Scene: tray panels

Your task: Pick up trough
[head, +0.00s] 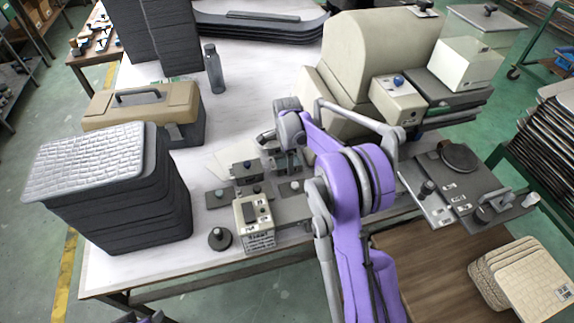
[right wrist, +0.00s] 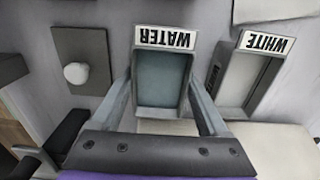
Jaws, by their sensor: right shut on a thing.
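The trough (right wrist: 160,88) labelled WATER is a grey, open-topped rectangular container with a white label plate at one end. In the right wrist view it sits between the two grey fingers of my right gripper (right wrist: 162,80), which is shut on it from both sides. In the head view my right gripper (head: 286,160) reaches down among the small grey fixtures at the table's middle, and my purple arm hides part of that area. A similar trough labelled WHITE (right wrist: 244,75) stands just right of the held one.
A stack of dark trays with a pale woven top panel (head: 95,158) stands at the left. A toolbox (head: 140,108) and a bottle (head: 213,70) are behind it. A large beige machine (head: 375,50) fills the back right. A white knob (right wrist: 76,73) is left of the held trough.

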